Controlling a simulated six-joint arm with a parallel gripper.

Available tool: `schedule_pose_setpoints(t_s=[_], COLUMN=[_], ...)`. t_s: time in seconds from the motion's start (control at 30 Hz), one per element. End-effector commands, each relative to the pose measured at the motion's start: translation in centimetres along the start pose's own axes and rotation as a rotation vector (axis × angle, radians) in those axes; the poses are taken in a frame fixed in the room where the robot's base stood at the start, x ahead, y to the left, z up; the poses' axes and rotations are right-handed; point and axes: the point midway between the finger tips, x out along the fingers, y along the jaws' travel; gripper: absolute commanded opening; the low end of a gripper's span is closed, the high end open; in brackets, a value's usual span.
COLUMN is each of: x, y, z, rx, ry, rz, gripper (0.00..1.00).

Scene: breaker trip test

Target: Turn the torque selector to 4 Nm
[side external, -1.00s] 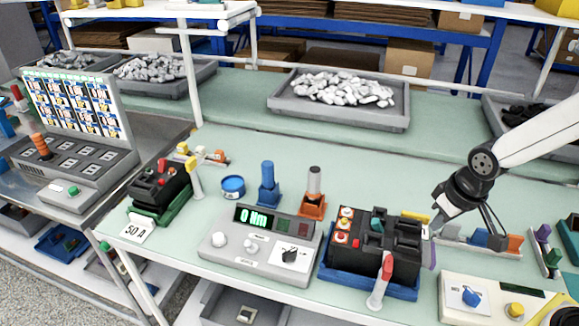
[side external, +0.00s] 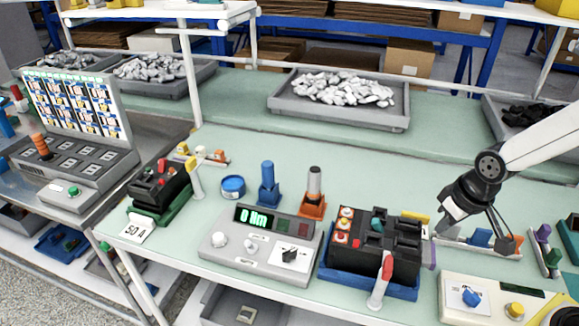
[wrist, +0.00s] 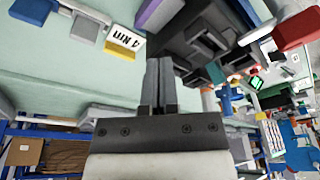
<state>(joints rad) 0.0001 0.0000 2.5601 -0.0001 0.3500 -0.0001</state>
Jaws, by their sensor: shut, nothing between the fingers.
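The grey torque unit (side external: 215,252) stands at the front middle of the bench, and its green display (side external: 257,218) reads 0 Nm. Its face has a black knob on a white plate (side external: 290,254) and two round white knobs (side external: 220,239); their labels are too small to read, so I cannot tell which is the torque selector. My gripper (side external: 441,226) is to the right of the unit, beyond the black breaker block, apart from the knobs. In the wrist view its fingers (wrist: 159,78) are shut and empty. A white card reading 4 Nm (wrist: 124,41) lies beside them there.
The black breaker block (side external: 375,250) in a blue tray stands between the unit and my gripper, with a red-tipped white handle (side external: 382,280) in front. Blue (side external: 268,185) and orange (side external: 313,195) upright tools stand behind the unit. A cream box (side external: 490,300) is at the front right.

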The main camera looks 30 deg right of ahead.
Motion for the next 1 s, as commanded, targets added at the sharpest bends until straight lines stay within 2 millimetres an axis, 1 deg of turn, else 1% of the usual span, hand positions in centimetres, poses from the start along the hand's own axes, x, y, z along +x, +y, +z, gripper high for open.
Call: schedule_pose_setpoints(t_s=[0.33,0.37,0.4,0.47,0.5,0.57,0.6,0.63,0.77,0.87,1.0], x=[0.0,0.0,0.0,0.0,0.0,0.1,0.1,0.1,0.5,0.8,1.5], y=[0.0,0.0,0.0,-0.1,-0.1,-0.3,-0.5,-0.7,-1.9,-3.4,-6.2], z=[0.0,0.0,0.0,-0.1,-0.2,-0.6,-0.8,-1.1,-3.0,-4.8,-7.6], rx=[0.0,0.0,0.0,0.0,0.0,-0.001,-0.002,-0.002,-0.004,-0.004,-0.003], ry=[0.0,0.0,0.0,0.0,-0.001,-0.003,-0.006,-0.008,-0.025,-0.045,-0.076], rz=[0.0,0.0,0.0,-0.001,-0.001,-0.003,-0.004,-0.005,-0.013,-0.019,-0.027], gripper=[0.0,0.03,0.16,0.35,0.48,0.67,0.79,0.88,0.88,0.88,0.88])
